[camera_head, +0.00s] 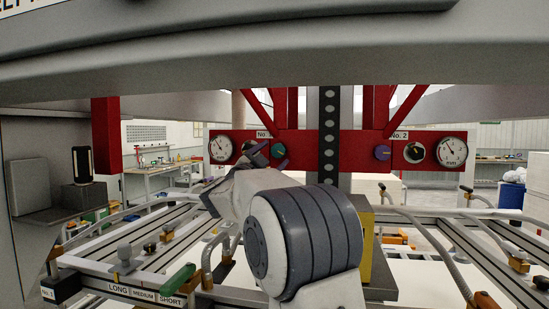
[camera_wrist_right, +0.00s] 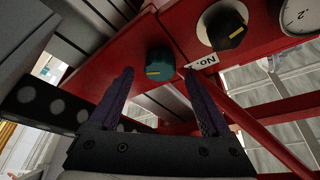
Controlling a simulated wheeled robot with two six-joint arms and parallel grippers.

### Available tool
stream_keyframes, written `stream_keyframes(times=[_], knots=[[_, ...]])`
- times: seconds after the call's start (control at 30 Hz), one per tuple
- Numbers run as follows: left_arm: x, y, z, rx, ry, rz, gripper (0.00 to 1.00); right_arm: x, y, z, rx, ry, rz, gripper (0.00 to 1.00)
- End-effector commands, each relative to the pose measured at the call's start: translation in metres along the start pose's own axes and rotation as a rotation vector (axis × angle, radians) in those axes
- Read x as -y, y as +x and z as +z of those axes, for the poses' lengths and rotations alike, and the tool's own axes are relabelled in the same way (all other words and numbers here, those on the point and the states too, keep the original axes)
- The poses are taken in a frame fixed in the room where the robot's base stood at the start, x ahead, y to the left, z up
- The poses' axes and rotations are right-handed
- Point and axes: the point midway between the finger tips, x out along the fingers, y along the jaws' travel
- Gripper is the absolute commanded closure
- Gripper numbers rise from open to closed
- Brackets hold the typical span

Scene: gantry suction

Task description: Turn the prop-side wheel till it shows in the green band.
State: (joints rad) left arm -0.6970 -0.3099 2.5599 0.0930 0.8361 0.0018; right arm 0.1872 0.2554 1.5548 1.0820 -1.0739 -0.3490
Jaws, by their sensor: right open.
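On the red beam (camera_head: 345,138), a teal knob (camera_head: 279,150) sits left of the post and a purple knob (camera_head: 383,152) right of it. A black knob on a white dial (camera_head: 414,152) is by the No. 2 label. Round gauges (camera_head: 220,149) (camera_head: 452,151) are at both ends; their bands are too small to read. My right gripper (camera_head: 262,152) is open at the left panel, hiding part of it. In the right wrist view its empty fingers (camera_wrist_right: 160,76) point at the teal knob (camera_wrist_right: 160,62), which shows between the tips; contact is unclear. My left gripper is out of view.
A black knob (camera_wrist_right: 228,24) and a gauge (camera_wrist_right: 300,14) are close to the right finger in the wrist view. A dark perforated post (camera_head: 329,135) stands mid-beam.

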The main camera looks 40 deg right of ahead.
Motion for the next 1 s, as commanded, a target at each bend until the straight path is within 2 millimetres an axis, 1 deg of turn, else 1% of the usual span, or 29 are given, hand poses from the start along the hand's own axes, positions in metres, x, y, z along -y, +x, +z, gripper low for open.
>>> stream_keyframes(times=[0.03, 0.2, 0.3, 0.43, 0.6, 1.0], knots=[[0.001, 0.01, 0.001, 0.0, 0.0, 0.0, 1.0, -0.003, -0.012, 0.004, 0.003, 0.001, -0.003, 0.19], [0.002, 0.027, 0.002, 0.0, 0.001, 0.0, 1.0, -0.003, -0.047, 0.005, 0.004, 0.002, -0.003, 0.19], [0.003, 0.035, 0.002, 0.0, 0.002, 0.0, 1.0, -0.003, -0.065, 0.004, 0.003, 0.001, -0.003, 0.19], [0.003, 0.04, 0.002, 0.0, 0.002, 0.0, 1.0, -0.002, -0.081, 0.003, 0.003, 0.001, -0.002, 0.19], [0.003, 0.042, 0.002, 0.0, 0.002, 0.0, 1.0, -0.001, -0.089, 0.001, 0.001, -0.001, 0.0, 0.19], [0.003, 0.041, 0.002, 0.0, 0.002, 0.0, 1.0, -0.001, -0.089, 0.001, 0.001, -0.001, 0.0, 0.19]])
